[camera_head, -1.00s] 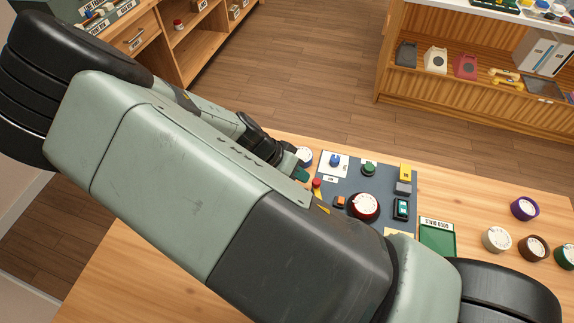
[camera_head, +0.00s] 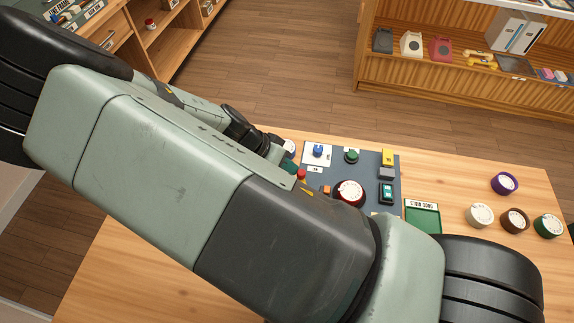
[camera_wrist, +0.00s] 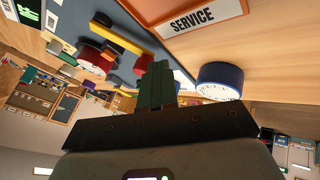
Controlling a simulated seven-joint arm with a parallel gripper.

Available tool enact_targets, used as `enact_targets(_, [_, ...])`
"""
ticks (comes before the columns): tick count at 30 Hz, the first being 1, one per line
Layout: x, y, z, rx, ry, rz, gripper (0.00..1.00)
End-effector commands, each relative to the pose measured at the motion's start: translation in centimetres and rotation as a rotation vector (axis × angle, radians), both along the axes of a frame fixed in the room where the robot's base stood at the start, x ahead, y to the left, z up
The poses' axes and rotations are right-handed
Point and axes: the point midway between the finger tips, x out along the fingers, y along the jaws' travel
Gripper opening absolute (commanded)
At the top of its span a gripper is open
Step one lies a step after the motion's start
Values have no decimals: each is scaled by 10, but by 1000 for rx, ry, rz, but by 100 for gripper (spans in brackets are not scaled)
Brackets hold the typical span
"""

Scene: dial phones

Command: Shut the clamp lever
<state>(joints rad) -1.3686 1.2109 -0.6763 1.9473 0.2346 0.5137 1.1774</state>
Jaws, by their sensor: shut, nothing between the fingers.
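The clamp lever appears to be the yellow bar (camera_wrist: 118,36) with a red knob (camera_wrist: 143,64) at its end in the wrist view. In the head view the red knob (camera_head: 301,174) and a bit of yellow (camera_head: 306,191) show at the left edge of the dark board (camera_head: 333,172), partly hidden by my arm. My gripper (camera_wrist: 156,80) is shut and empty, its green fingers beside the red knob. I cannot tell whether they touch it. In the head view my gripper (camera_head: 289,166) is mostly hidden behind my arm, just left of the knob.
A blue-rimmed dial (camera_wrist: 221,82) stands close right of my fingers in the wrist view, near a SERVICE tray (camera_wrist: 196,20). A dark red dial (camera_head: 350,192) and a green button (camera_head: 352,156) are on the board. A green tray (camera_head: 422,218) and several dials lie to the right.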

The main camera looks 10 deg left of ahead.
Motion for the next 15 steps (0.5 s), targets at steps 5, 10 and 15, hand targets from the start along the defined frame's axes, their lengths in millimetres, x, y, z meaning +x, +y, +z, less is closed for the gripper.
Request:
enact_targets(5, [2, -3, 0, -1, 0, -36, 0])
enact_targets(10, [6, -8, 0, -2, 1, -104, 0])
enact_targets(15, [13, -17, -1, -2, 2, -226, 0])
